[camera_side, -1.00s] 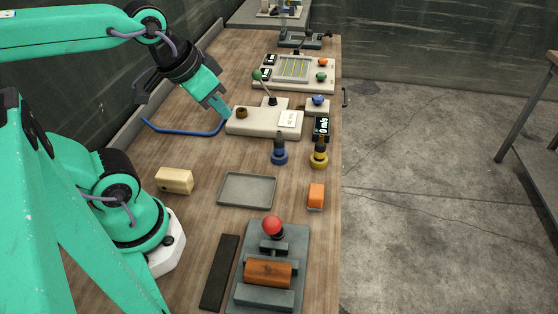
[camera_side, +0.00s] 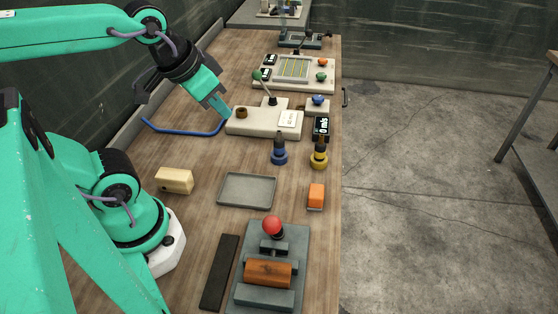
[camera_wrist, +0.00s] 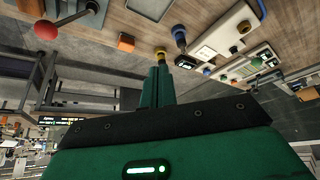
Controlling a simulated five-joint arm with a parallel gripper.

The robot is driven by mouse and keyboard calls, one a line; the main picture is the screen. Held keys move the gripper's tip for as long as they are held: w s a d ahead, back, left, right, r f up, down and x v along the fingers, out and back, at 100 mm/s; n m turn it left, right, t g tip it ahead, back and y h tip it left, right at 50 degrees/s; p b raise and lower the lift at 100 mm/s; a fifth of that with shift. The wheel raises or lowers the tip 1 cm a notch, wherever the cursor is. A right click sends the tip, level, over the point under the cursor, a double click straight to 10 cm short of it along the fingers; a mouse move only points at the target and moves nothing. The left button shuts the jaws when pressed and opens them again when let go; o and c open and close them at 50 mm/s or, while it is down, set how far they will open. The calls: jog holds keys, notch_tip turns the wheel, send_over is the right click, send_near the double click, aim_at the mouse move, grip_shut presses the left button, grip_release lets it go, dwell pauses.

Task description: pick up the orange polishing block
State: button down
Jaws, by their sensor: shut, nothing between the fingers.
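The orange polishing block (camera_side: 316,195) lies on the wooden bench near its right edge, right of the grey tray, in the side view. It also shows in the wrist view (camera_wrist: 125,42), at the upper left. My gripper (camera_side: 222,108) is shut and empty. It hangs above the far part of the bench, close to the left end of the cream fixture, well away from the orange block. In the wrist view its shut fingers (camera_wrist: 161,72) point up the picture.
Around the block are the grey tray (camera_side: 247,205), yellow-based bottle (camera_side: 319,155), blue-based bottle (camera_side: 279,152) and a clamp device with a red ball knob (camera_side: 272,225). A cream block (camera_side: 174,181) lies left. The cream fixture (camera_side: 260,122) stands near my gripper. Bare wood surrounds the orange block.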

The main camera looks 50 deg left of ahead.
jog(key=c, duration=0.9)
grip_release()
jog(key=shift+w, duration=0.15)
jog(key=n+g, duration=0.5)
jog(key=n, duration=0.4)
send_over(315, 190)
notch_tip(315, 190, down, 15)
jog(key=shift+a+f, duration=0.15)
jog(key=shift+f, duration=0.05)
jog(key=shift+w+f+g, duration=0.1)
jog(key=shift+f+g, duration=0.2)
jog(key=shift+f, duration=1.3)
